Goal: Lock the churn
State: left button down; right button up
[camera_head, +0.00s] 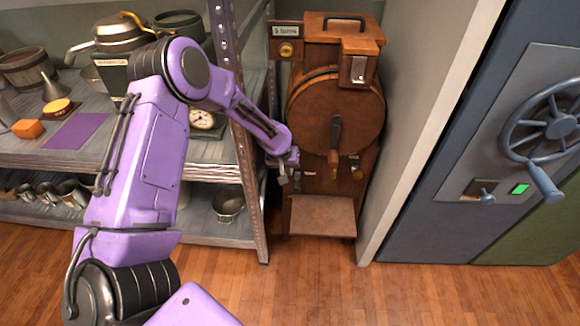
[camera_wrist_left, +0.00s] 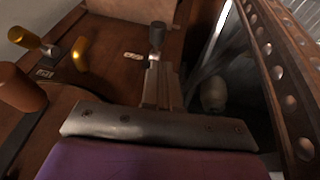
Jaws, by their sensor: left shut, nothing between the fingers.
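The churn (camera_head: 335,110) is a brown wooden cabinet with a round drum front, standing right of the shelf post. A wooden handle (camera_head: 335,135) hangs on the drum, and a brass knob (camera_head: 357,173) sits low on the right. My left gripper (camera_head: 285,168) is at the churn's lower left side. In the left wrist view its narrow shut fingers (camera_wrist_left: 165,85) point at a short dark-knobbed lever (camera_wrist_left: 157,40). I cannot tell whether they touch it. Nothing is held. The same view shows the brass knob (camera_wrist_left: 79,53) and a wooden-tipped lever (camera_wrist_left: 25,38). My right gripper is out of view.
A metal shelf (camera_head: 200,150) with pots and cups stands left of the churn, its perforated post (camera_head: 240,140) close to my forearm. A pale wall (camera_head: 420,110) and a blue door with a wheel (camera_head: 550,125) are at right. The wooden floor (camera_head: 320,280) in front is clear.

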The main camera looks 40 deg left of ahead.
aim_at(294, 185)
pick_arm(q)
jog(key=b+x, duration=0.1)
jog(key=x, duration=0.8)
jog(key=shift+s, duration=0.1)
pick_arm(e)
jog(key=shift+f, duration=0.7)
